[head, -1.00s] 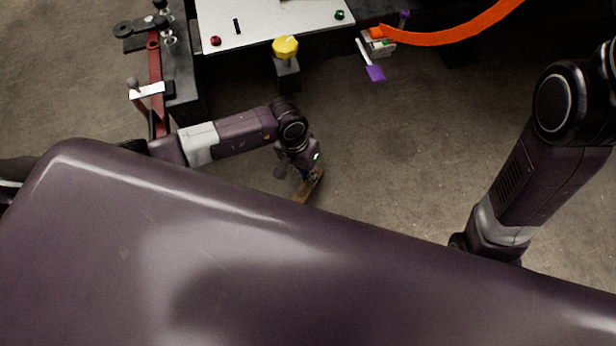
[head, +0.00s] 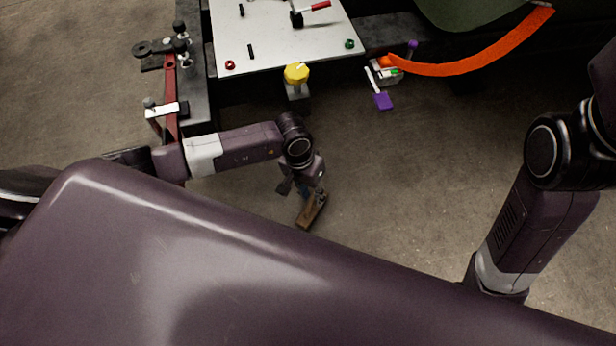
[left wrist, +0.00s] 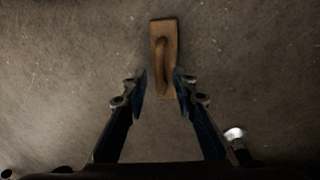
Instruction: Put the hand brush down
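The hand brush (head: 311,210) is a brown wooden block with a raised curved handle, best seen in the left wrist view (left wrist: 164,55). It appears to lie on the concrete floor, handle side up. My left gripper (head: 302,189) is just above its near end in the head view. In the left wrist view my left gripper (left wrist: 160,84) has its two dark fingers apart, one on each side of the brush's near end. The brush extends beyond the fingertips; whether the right finger touches it I cannot tell. My right gripper is out of view; only the right arm shows.
A white-topped bench (head: 290,40) stands at the back, with a yellow knob (head: 297,73) at its front. A red bar fixture (head: 170,95) is at its left. An orange strip (head: 470,65) and a purple-tabbed device (head: 383,100) are at the right. The middle floor is clear.

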